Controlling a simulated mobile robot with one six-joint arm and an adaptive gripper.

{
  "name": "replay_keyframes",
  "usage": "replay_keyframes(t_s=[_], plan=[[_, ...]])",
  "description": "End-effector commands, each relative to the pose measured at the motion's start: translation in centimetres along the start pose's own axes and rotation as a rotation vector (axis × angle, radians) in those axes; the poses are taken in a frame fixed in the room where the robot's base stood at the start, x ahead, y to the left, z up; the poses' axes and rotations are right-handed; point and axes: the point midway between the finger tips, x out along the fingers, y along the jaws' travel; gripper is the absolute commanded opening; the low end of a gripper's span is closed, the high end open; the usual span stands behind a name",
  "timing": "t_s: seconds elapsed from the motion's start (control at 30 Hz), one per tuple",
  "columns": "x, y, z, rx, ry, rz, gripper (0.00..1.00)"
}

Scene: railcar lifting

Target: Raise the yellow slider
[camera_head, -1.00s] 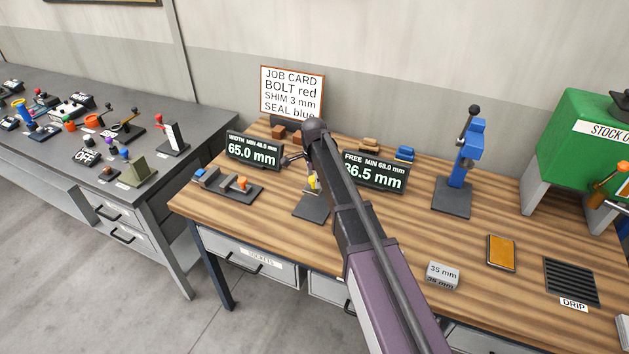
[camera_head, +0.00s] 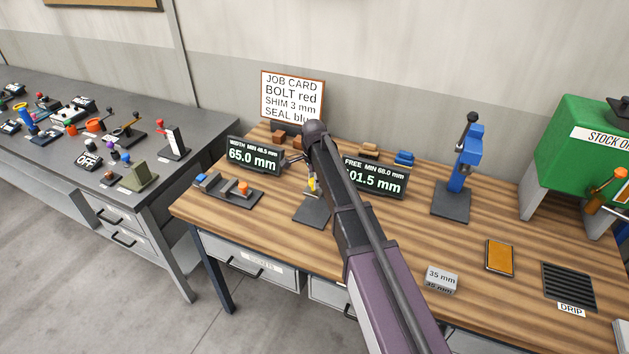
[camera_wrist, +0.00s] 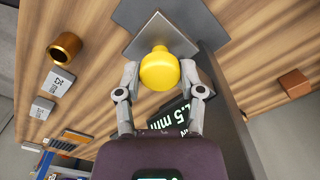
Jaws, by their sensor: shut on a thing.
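The yellow slider (camera_wrist: 160,70) is a rounded yellow knob, seen large in the wrist view with a finger against each side. In the head view the yellow slider (camera_head: 312,186) is partly hidden by my arm, on a stand with a dark grey base plate (camera_head: 312,211). My gripper (camera_wrist: 160,76) is shut on the yellow knob. In the head view most of the gripper is hidden behind my arm. The display (camera_head: 376,178) beside the stand reads "FREE MIN 68.0 mm", and its large figure, partly covered, ends in "01.5 mm".
Left is a display reading 65.0 mm (camera_head: 254,155) and a clamp with an orange knob (camera_head: 243,188). Right are a blue upright tool (camera_head: 464,160), a 35 mm block (camera_head: 441,279), an orange tray (camera_head: 499,258) and a green tank (camera_head: 577,140).

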Motion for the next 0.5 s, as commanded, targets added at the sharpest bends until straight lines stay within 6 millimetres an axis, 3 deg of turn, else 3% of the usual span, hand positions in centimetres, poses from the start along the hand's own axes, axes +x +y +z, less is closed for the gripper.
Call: replay_keyframes(t_s=[0.03, 0.2, 0.5], plan=[[-1.0, 0.0, 0.0, 0.000, 0.000, 0.000, 0.00], [-2.1, 0.0, 0.0, 0.000, 0.000, 0.000, 0.00], [-2.2, 0.0, 0.0, 0.000, 0.000, -0.001, 0.00]])
